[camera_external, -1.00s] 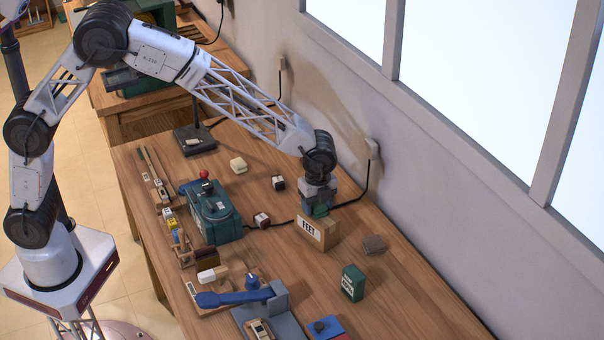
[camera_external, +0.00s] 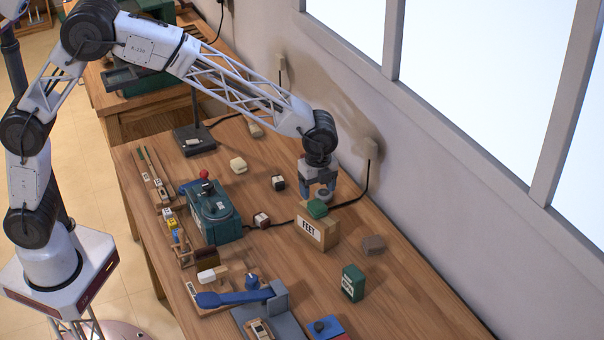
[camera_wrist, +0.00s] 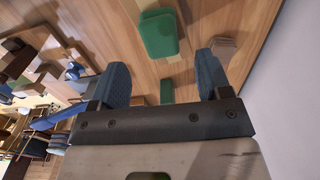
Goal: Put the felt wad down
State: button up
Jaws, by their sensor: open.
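The green felt wad (camera_external: 317,208) rests on top of the tan box marked "FEET" (camera_external: 316,231). My gripper (camera_external: 319,196) is open and empty, just above and behind the wad in the external view. In the wrist view the wad (camera_wrist: 158,36) lies on the tan box, clear of the two blue fingers of my gripper (camera_wrist: 162,78). The box's label is hidden in the wrist view.
A green box (camera_external: 352,283) and a brown block (camera_external: 374,245) stand on the bench to the right. A teal machine (camera_external: 214,213) stands to the left. A cable runs behind the tan box up the wall. Bare wood lies around the brown block.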

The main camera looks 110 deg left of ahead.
aim_at(314, 205)
notch_tip(314, 205, up, 6)
dwell(0.4)
jog(key=shift+r, duration=0.1)
dwell(0.6)
jog(key=s+d+r+n, duration=0.1)
jog(key=s+d+r, duration=0.3)
jog(key=s+d, duration=0.35)
jog(key=s+d+r+n+t, duration=0.1)
jog(key=s+d+r+n, duration=0.1)
jog(key=s+d+r, duration=0.4)
jog(key=s+d+r+n, duration=0.1)
jog(key=s+d+r, duration=0.2)
jog(key=s+d, duration=0.55)
jog(key=s+d+f+n, duration=0.1)
jog(key=s+d, duration=0.2)
jog(key=s, duration=0.6)
jog(key=s+d+f+n+t, duration=0.1)
jog(key=s+d, duration=0.3)
jog(key=s, duration=0.5)
jog(key=s+d+f+n, duration=0.2)
jog(key=s+d, duration=0.1)
jog(key=s, duration=0.6)
jog(key=shift+s+d+n+t, duration=0.2)
jog(key=shift+d+n+t, duration=0.1)
jog(key=shift+n, duration=0.1)
